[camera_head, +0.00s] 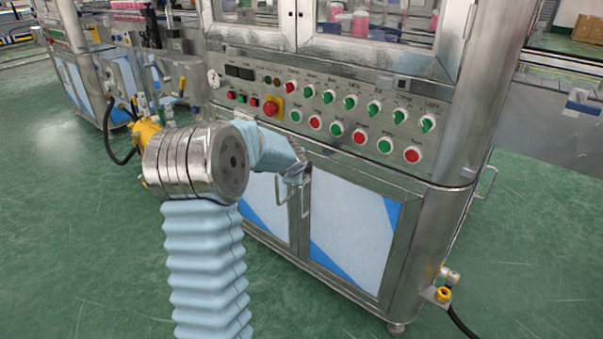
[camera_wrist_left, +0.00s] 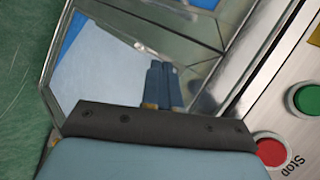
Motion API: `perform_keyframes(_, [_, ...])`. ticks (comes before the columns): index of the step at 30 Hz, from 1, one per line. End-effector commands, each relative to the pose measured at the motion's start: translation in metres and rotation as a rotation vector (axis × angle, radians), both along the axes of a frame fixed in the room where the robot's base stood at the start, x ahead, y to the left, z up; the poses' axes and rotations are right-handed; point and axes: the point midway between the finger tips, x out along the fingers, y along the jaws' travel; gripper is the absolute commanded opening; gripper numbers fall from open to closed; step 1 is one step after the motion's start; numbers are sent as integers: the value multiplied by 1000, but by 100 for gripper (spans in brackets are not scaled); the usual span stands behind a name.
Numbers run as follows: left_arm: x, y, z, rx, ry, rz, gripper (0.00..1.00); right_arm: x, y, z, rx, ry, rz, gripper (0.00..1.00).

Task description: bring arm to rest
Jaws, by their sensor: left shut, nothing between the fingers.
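My left arm, in a light blue sleeve, rises from the bottom of the head view and bends at a metal joint. Its gripper (camera_head: 303,165) is in front of the crimping machine's lower front, just below the button panel (camera_head: 330,110). In the left wrist view the two blue fingertips (camera_wrist_left: 162,70) are together, with nothing between them. They point toward the cabinet doors (camera_wrist_left: 105,65); whether they touch anything I cannot tell. My right gripper is in neither view.
The panel carries several red and green buttons, including a red emergency stop (camera_head: 270,107). A red button (camera_wrist_left: 271,150) marked Stop is close to the left gripper in the wrist view. Door handles (camera_head: 305,190) stick out below the panel. Green floor (camera_head: 80,240) is clear at left.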

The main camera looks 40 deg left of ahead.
Motion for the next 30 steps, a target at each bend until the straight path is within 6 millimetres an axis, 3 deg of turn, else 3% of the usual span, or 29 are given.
perform_keyframes(12, [-50,-1,47,0,-1,5,0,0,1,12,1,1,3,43])
perform_keyframes(23, [-57,-2,51,-1,3,4,0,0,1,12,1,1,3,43])
perform_keyframes(26, [-52,-13,38,-34,6,-1,0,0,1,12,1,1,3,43])
perform_keyframes(29, [-40,-44,4,-135,16,-5,0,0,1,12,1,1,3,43])
perform_keyframes(30, [-36,-63,-17,-195,24,-2,0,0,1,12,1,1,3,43])
